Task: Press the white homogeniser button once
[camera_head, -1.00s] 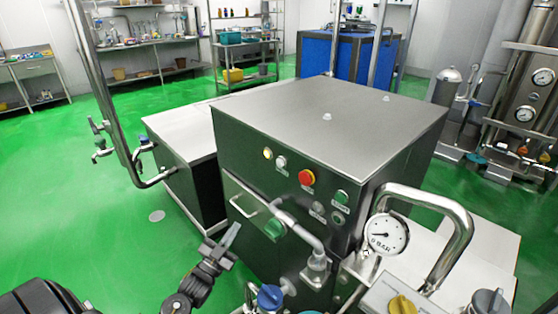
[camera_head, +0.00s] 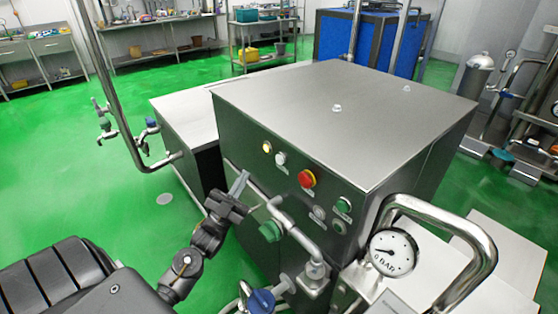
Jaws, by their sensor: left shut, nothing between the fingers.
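The homogeniser (camera_head: 345,115) is a dark steel box with a row of controls on its front panel. The white button (camera_head: 281,159) sits near the panel's upper left, between a lit yellowish lamp (camera_head: 267,147) and a red mushroom button (camera_head: 306,179). My left gripper (camera_head: 240,182) is shut and empty. Its fingertips point up toward the panel, below and left of the white button, and look apart from it. The gap in depth is hard to judge. The button is unobstructed. My right gripper is not in view.
A steel pipe with a green knob (camera_head: 271,231) runs right of my left gripper. A pressure gauge (camera_head: 393,253) and thick bent pipe (camera_head: 460,235) stand at lower right. Green floor is free at left.

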